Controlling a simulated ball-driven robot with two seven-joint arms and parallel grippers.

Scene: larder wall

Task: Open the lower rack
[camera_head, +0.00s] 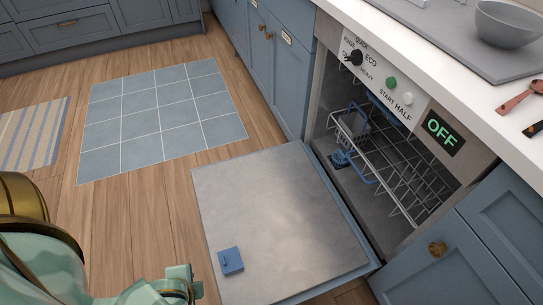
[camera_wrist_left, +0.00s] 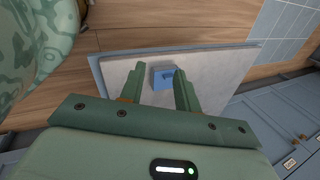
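The dishwasher stands with its grey door (camera_head: 280,220) folded down flat; the door also shows in the left wrist view (camera_wrist_left: 220,72). A white wire rack (camera_head: 405,165) with a blue handle-like frame (camera_head: 357,150) and a grey basket (camera_head: 352,124) sits inside the cavity. I cannot tell for sure whether it is the lower rack; the control panel hides part of the interior. My left gripper (camera_head: 186,283) is left of the door's near corner. In the left wrist view its two fingers (camera_wrist_left: 157,84) are apart and empty, with the door beyond them. My right gripper is out of view.
A blue detergent-cup lid (camera_head: 231,261) sits on the door; it also shows in the wrist view (camera_wrist_left: 163,78). The panel display (camera_head: 440,132) reads OFF. Blue cabinets flank the dishwasher. A counter (camera_head: 440,50) holds a grey bowl (camera_head: 508,24). Wooden floor beside the door is clear.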

